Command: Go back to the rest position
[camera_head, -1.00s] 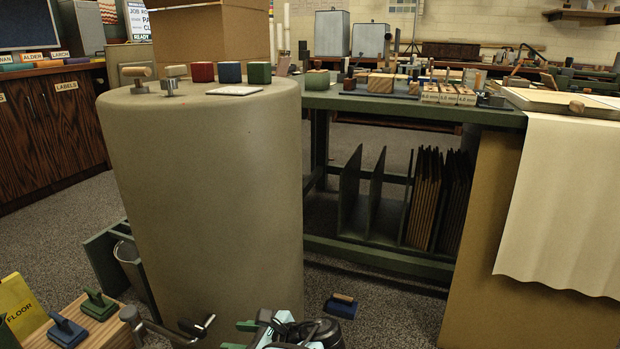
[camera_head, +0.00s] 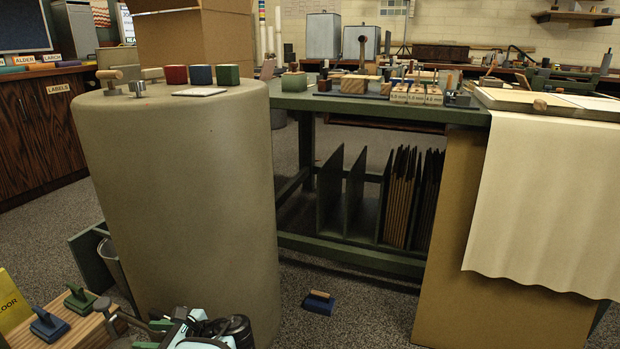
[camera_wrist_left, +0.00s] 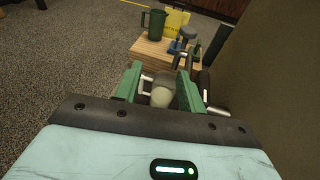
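My left gripper (camera_head: 152,336) is at the bottom of the head view, low in front of the beige rounded column. In the left wrist view its two green fingers (camera_wrist_left: 158,90) stand apart. A pale rounded thing (camera_wrist_left: 161,96) shows in the gap between them; I cannot tell what it is, and no grip on it shows. My right gripper is not in view.
The beige column (camera_head: 180,200) stands close behind my left gripper, with coloured blocks on top. A wooden crate (camera_wrist_left: 150,58) with a green mug (camera_wrist_left: 153,24) lies beyond the fingers. A blue brush (camera_head: 319,303) lies on the floor. A green workbench (camera_head: 350,250) stands to the right.

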